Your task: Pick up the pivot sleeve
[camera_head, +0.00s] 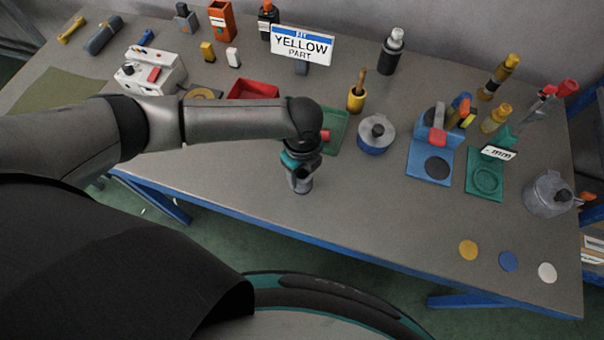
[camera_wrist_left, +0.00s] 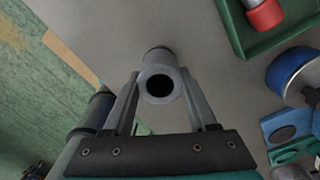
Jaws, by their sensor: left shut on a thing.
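The pivot sleeve (camera_wrist_left: 160,84) is a grey hollow cylinder with a dark bore, seen end-on in the left wrist view. My left gripper (camera_wrist_left: 161,92) is shut on it, with one finger on each side. In the head view my left gripper (camera_head: 301,184) points down over the front part of the grey table (camera_head: 370,215), near its front edge. The sleeve is hard to make out there between the fingers. I cannot tell whether it touches the table. My right gripper is not in view.
A green tray (camera_head: 338,132) with a red part (camera_wrist_left: 265,15) lies just behind the gripper. A blue-based round pot (camera_head: 376,134), a blue stand (camera_head: 429,160) and a green stand (camera_head: 484,179) are to the right. The table's front middle is clear.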

